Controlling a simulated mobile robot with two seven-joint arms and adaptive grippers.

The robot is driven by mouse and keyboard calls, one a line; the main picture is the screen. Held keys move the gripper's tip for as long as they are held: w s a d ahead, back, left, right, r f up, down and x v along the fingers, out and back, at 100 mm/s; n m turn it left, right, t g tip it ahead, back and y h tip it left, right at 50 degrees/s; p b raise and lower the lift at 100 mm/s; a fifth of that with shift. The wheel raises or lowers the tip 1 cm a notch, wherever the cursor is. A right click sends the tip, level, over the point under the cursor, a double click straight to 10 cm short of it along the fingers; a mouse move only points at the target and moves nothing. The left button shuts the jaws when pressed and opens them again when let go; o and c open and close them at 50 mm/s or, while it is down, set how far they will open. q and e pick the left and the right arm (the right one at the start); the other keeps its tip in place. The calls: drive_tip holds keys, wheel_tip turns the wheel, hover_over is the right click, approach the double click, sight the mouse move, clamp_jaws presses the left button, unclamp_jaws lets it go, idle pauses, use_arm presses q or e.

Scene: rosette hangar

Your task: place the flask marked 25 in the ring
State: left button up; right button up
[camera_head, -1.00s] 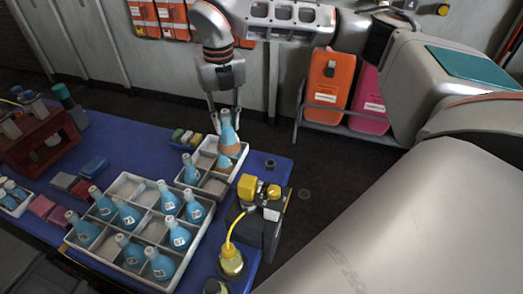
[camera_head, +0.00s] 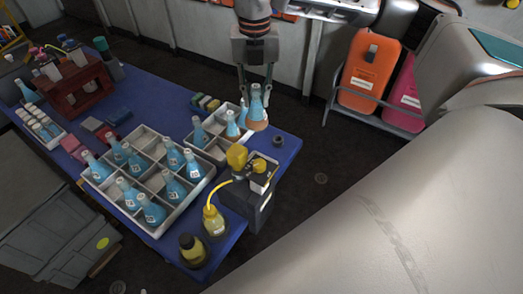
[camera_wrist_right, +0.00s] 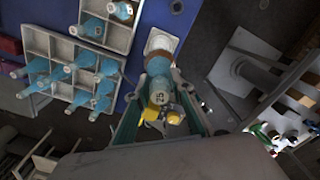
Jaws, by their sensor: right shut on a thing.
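My right gripper (camera_head: 257,84) is shut on the neck of a flask (camera_head: 257,106) with blue upper glass and a brown lower part. My left gripper is not in view.
The small white tray (camera_head: 217,155) holds blue flasks. A larger divided tray (camera_head: 151,182) holds several more. A yellow-topped device (camera_head: 238,158) stands near the ring, with yellow bottles (camera_head: 214,222) in front. A red rack (camera_head: 80,92) is at left. The blue table (camera_head: 290,146) is bare around the ring.

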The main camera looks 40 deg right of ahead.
sight(257, 119)
drive_tip(key=shift+s+f, duration=0.15)
drive_tip(key=shift+f, duration=0.05)
wheel_tip(257, 119, down, 20)
drive_tip(key=shift+r+p, duration=0.2)
drive_tip(key=shift+p, duration=0.15)
drive_tip(key=shift+f, duration=0.15)
drive_tip(key=o, duration=0.9)
wheel_tip(257, 119, up, 12)
drive_tip(key=shift+r+b, duration=0.15)
drive_tip(key=shift+b, duration=0.25)
